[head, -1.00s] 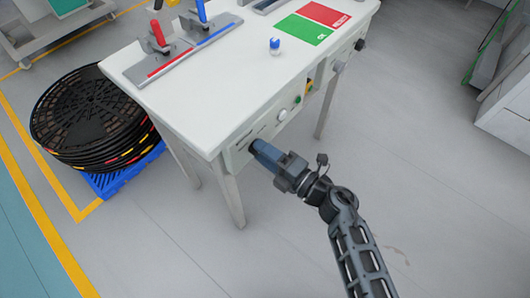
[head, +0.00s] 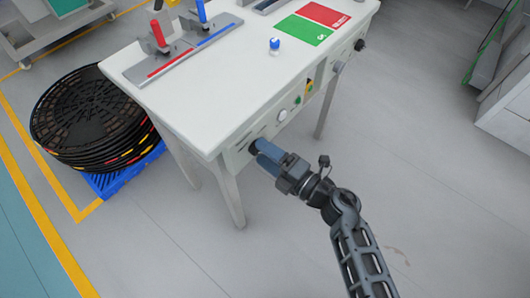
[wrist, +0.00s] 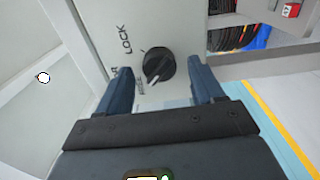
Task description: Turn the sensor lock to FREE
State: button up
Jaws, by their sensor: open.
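The sensor lock is a round black knob (wrist: 159,66) with a white pointer line, on the pale front panel of the table. The word LOCK is printed at its upper left in the wrist view; a second label below is partly hidden by my left finger. The white line points down and left, towards that second label. My gripper (head: 268,154) is open at the panel's left end. In the wrist view its blue fingers stand on either side of the knob, with a gap visible on each side. Whether the fingertips reach past the knob's face is unclear.
The white table (head: 190,100) holds clamp fixtures, a blue-topped knob (head: 274,45) and green and red pads (head: 304,29). More controls (head: 282,115) sit right along the panel. The floor at right is clear.

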jog(key=v, duration=0.7)
jog(key=shift+s+d, duration=0.1)
jog(key=shift+s, duration=0.05)
dwell(0.3)
jog(key=s+d+r+m+t+h+p, duration=0.1)
jog(key=s+d+r+m+h, duration=0.3)
jog(key=s+r+m, duration=0.3)
jog(key=s+d+r+m+t+h+p, duration=0.1)
jog(key=s+d+r+m+h, duration=0.4)
jog(key=s+m, duration=0.7)
jog(key=s+d+r+m+t+h+p, duration=0.1)
jog(key=s+d+r+m+h, duration=0.4)
jog(key=s, duration=0.8)
notch_tip(320, 180, up, 4)
jog(key=d+m, duration=0.2)
jog(key=m, duration=0.2)
jog(key=shift+d+m+t+p, duration=0.25)
jog(key=shift+m+t+p, duration=0.05)
jog(key=shift+t+p, duration=0.1)
